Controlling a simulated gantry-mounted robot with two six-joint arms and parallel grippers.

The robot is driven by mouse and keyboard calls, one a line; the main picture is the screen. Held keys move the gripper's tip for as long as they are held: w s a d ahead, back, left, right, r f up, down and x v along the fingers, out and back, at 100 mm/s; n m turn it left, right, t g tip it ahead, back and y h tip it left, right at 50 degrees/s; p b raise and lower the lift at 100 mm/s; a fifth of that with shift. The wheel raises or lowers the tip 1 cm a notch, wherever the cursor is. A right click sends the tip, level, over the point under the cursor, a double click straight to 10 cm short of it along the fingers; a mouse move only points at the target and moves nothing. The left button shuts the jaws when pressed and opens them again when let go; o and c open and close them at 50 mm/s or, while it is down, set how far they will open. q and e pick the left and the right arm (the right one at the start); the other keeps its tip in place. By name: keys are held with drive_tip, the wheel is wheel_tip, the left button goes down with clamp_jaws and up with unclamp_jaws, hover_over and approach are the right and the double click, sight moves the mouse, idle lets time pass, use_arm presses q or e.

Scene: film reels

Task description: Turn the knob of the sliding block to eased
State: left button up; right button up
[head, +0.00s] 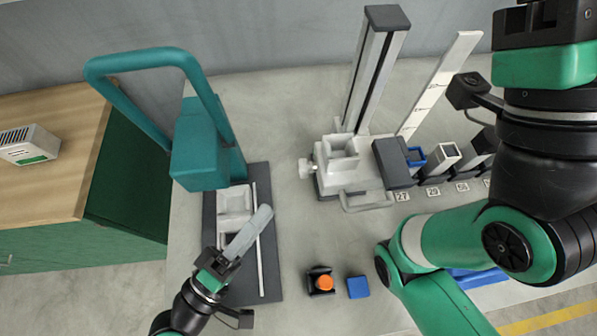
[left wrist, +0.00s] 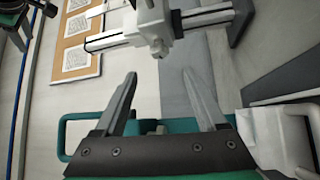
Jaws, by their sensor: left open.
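The sliding block (head: 347,160) is a pale grey block low on a tall upright rail (head: 376,70) in the head view. Its white knob (head: 305,169) sticks out on the left side; I cannot read any mark on it. My left gripper (head: 262,215) is left of and nearer than the knob, apart from it, over a dark base plate. The left wrist view shows its two fingers (left wrist: 165,80) spread with nothing between them. A white piece (left wrist: 158,42) on a railed frame lies ahead; I cannot tell if it is the knob.
A teal handled stand (head: 200,150) rises behind my left gripper. A black holder with an orange top (head: 325,283) and a blue block (head: 358,287) stand in front of the sliding block. Numbered blocks (head: 445,157) line up to its right. Bare bench lies between plate and rail.

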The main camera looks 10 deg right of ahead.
sight(303, 168)
use_arm(q)
drive_tip(key=x, duration=1)
drive_tip(key=shift+d, duration=0.1)
drive_tip(key=shift+r, duration=0.1)
clamp_jaws()
